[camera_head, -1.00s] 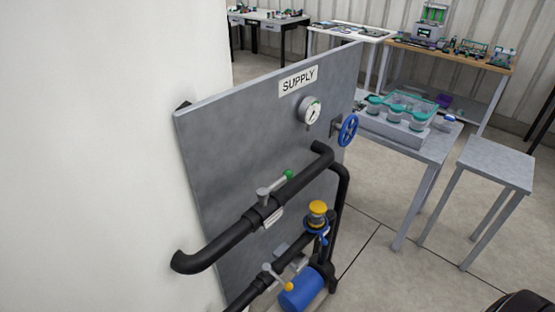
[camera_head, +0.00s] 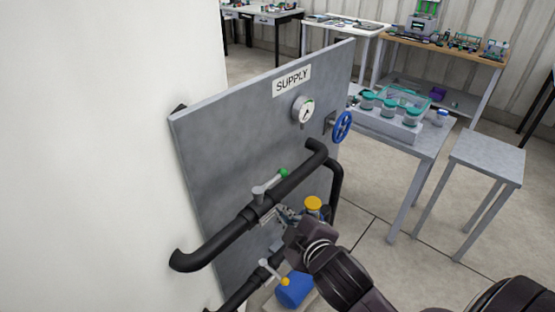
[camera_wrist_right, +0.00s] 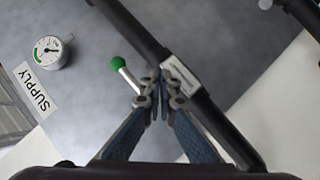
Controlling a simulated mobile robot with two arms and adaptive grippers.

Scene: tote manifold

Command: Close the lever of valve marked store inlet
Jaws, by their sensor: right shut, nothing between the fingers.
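The upper valve's grey lever with a green knob (camera_head: 283,173) sits on the upper black pipe (camera_head: 215,243), lying roughly along it. In the right wrist view the green knob (camera_wrist_right: 117,63) is just left of my fingertips. A pale tag (camera_wrist_right: 182,76) hangs at this valve; its text is unreadable. A lower valve's lever with a yellow knob (camera_head: 285,282) is on the lower pipe. I cannot read which valve is marked store inlet. My right gripper (camera_head: 286,214) is shut and empty, close to the upper valve and tag; contact is unclear. It also shows in the wrist view (camera_wrist_right: 160,92). My left gripper is out of view.
The grey panel (camera_head: 225,150) carries a SUPPLY sign (camera_head: 292,80), a gauge (camera_head: 303,110) and a blue handwheel (camera_head: 342,126). A yellow cap (camera_head: 313,204) and blue tank (camera_head: 294,290) are near my right arm. A grey table (camera_head: 487,158) stands right, with open floor between.

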